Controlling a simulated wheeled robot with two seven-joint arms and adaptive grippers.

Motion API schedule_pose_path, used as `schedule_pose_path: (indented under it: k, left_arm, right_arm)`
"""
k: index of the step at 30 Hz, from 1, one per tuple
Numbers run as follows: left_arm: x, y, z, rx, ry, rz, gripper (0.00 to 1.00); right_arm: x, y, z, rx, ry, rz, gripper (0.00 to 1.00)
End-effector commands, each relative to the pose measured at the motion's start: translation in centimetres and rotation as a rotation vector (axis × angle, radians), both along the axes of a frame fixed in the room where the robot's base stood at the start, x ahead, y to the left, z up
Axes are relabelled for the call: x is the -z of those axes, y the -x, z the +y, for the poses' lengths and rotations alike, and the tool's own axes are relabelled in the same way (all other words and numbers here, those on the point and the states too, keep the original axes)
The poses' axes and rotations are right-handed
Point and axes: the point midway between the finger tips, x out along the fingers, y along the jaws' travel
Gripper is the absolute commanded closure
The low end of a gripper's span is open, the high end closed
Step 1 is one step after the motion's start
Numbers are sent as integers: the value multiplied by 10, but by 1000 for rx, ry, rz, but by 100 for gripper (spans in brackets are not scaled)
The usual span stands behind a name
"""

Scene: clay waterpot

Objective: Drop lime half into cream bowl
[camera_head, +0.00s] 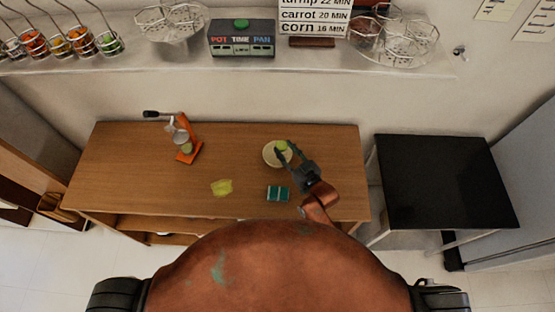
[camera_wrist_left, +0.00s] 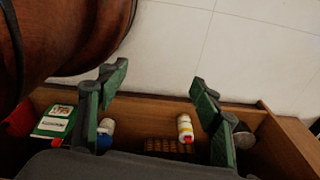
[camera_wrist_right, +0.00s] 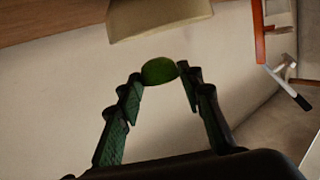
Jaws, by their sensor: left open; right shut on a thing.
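My right gripper (camera_head: 289,149) is shut on the green lime half (camera_head: 282,145) and holds it at the cream bowl (camera_head: 268,157) on the wooden table. In the right wrist view the lime half (camera_wrist_right: 159,71) sits between the fingertips (camera_wrist_right: 160,80), and the cream bowl (camera_wrist_right: 160,18) is close by at the top of the picture. From the head view I cannot tell the exact height of the lime half over the bowl. My left gripper (camera_wrist_left: 158,100) is open and empty in the left wrist view, facing a wooden shelf; the head view does not show it.
An orange press (camera_head: 190,150) stands on the table's left part, a yellow-green cloth-like item (camera_head: 222,187) lies mid-table, and a teal box (camera_head: 278,193) is near the front edge. A black-topped table (camera_head: 443,180) stands at right. The shelf holds a white bottle (camera_wrist_left: 185,127).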

Motion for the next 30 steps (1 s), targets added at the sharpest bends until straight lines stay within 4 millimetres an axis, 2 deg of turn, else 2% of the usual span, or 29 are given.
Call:
schedule_pose_path:
  k: [1,7,18,19,27,30]
  left_arm:
    - [12,6,-1,-1,0,8,41]
    - [35,23,-1,-5,1,30,41]
    - [38,20,-1,-3,1,27,41]
    - [38,19,-1,-2,1,25,41]
    - [38,14,-2,-1,2,19,41]
    - [38,14,-2,-2,2,19,41]
  right_arm:
    - [12,0,0,0,-1,1,85]
    - [33,0,0,1,-1,0,85]
    - [35,0,-1,1,-1,0,85]
    - [35,0,-1,1,-1,0,65]
    - [36,0,-1,1,0,0,47]
    - [36,0,0,1,0,0,45]
